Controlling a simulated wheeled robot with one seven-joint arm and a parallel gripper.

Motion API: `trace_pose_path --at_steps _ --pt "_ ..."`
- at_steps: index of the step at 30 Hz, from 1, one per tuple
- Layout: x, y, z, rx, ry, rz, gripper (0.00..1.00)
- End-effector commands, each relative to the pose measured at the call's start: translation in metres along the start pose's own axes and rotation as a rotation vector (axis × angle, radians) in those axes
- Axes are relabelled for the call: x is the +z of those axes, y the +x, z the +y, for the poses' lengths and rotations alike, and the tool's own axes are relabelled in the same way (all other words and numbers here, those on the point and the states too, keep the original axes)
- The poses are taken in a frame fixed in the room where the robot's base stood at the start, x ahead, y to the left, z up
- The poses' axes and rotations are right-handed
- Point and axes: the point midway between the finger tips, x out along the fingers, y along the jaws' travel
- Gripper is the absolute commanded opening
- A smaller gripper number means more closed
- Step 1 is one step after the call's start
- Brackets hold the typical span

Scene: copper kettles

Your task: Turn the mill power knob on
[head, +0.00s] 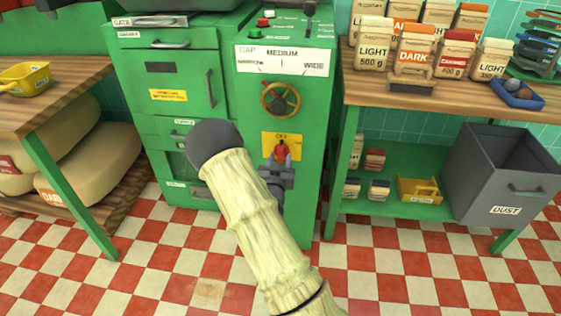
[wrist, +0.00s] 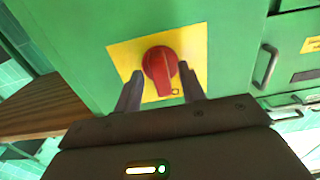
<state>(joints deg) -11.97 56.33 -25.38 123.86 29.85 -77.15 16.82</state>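The mill power knob is a red rotary knob (head: 282,152) on a yellow plate (head: 269,142) low on the front of the green mill (head: 240,110). A partly covered label above the knob seems to read "OFF". In the wrist view the red knob (wrist: 160,68) sits on its yellow plate (wrist: 196,47), its raised grip nearly upright in the picture. My gripper (head: 280,165) is at the knob, and in the wrist view its two fingers (wrist: 160,88) are apart, one on each side of the knob's lower part. I cannot tell whether they touch it.
Sacks (head: 95,165) lie left. The checkered floor (head: 400,260) in front is clear.

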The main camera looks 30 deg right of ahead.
Motion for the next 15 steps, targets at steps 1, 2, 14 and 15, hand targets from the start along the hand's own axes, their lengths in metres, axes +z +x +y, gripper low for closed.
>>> trace_pose_path --at_steps 1,2,14,15 --pt "0.0005 0.0032 0.0001 0.0 0.0 0.0 0.4" --pt "0.0002 0.0044 0.0 0.0 0.0 0.0 0.4" --pt "-0.0003 0.0054 0.0 0.0 -0.001 -0.001 0.14" --pt "-0.0002 0.0054 0.0 0.0 -0.001 -0.001 0.07"
